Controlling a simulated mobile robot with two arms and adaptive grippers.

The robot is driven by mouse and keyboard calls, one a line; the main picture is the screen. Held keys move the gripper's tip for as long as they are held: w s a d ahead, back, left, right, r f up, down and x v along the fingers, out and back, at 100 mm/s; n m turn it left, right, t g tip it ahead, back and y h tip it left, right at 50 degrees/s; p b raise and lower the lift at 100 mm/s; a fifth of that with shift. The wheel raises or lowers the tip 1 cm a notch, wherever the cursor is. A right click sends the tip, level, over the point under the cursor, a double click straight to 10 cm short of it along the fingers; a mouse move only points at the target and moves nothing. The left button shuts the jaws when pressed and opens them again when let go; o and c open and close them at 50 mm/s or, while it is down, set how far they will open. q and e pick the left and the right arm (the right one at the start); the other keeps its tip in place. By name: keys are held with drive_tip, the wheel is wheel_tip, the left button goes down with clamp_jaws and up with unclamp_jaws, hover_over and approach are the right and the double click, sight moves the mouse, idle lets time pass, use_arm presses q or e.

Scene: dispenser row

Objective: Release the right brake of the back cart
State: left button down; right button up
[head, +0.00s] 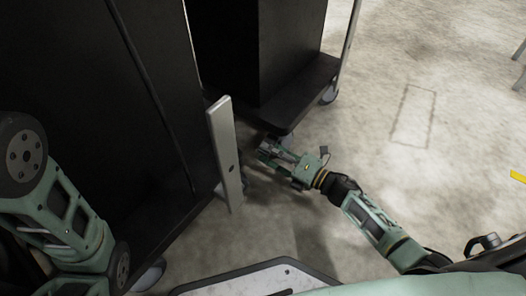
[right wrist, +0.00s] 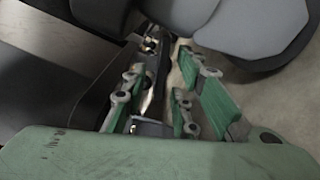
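The back cart (head: 300,85) is a dark, tall-sided cart at the top middle of the head view. My right gripper (head: 270,152) reaches low beside its near lower corner. In the right wrist view, my right gripper's green-padded fingers (right wrist: 160,95) are apart. A narrow metal piece, perhaps the brake lever (right wrist: 153,88), shows between and beyond them; I cannot tell if they touch it. A grey caster wheel (right wrist: 250,32) fills the upper right there. The brake itself is not clear in the head view. My left gripper is out of view.
Another dark cart (head: 95,120) stands close on the left, with a pale upright post (head: 227,150) just left of my right gripper. Another caster (head: 330,94) of the back cart is farther away. The concrete floor (head: 440,130) to the right is mostly clear.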

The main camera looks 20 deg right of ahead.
drive_tip(key=shift+b+x, duration=0.4)
drive_tip(key=shift+x, duration=0.8)
clamp_jaws()
